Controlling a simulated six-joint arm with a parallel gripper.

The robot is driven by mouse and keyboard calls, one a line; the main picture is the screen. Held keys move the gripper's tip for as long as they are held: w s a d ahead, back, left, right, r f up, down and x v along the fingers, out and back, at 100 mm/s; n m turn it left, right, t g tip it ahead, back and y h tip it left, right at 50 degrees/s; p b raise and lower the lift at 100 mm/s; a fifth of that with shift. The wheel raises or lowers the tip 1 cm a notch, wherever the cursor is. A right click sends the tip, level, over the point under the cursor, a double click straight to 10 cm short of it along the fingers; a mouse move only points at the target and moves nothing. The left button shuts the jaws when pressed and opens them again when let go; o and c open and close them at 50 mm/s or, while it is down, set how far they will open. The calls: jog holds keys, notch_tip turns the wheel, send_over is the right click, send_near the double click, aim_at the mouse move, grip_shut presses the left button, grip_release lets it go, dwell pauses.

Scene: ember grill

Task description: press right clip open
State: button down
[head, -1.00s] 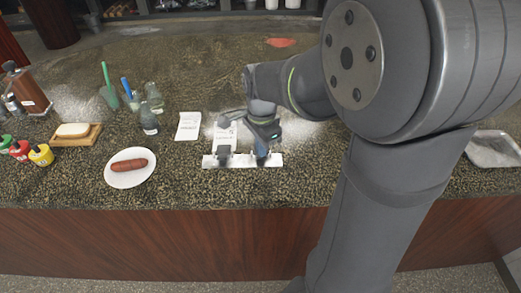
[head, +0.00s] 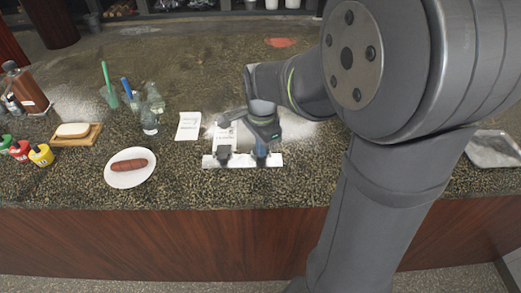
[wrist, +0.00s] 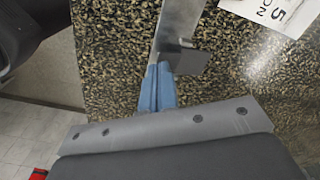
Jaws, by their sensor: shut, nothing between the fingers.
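A pale metal rail (head: 242,161) lies along the front of the counter. Its left clip (head: 224,152) is dark and sits at the front end of a paper slip (head: 225,136). My gripper (head: 262,154) is over the right part of the rail and hides the right clip's place in the head view. In the wrist view the blue fingertips (wrist: 157,80) are together and empty, at the rail (wrist: 176,22). A grey clip (wrist: 184,58) is right beside them, apparently the right clip. I cannot tell whether the tips touch it or whether it is open.
A second paper slip (head: 188,126) lies left of the rail. A white plate (head: 117,181) with a sausage (head: 129,164), bottles and a wooden sponge tray (head: 84,141) are further left. A metal tray (head: 486,151) is at the far right. The counter's front edge is close to the rail.

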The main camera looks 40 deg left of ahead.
jog(key=shift+f, duration=1.25)
jog(key=shift+r, duration=3.05)
notch_tip(320, 180, down, 6)
jog(key=shift+f, duration=0.1)
jog(key=shift+r, duration=0.4)
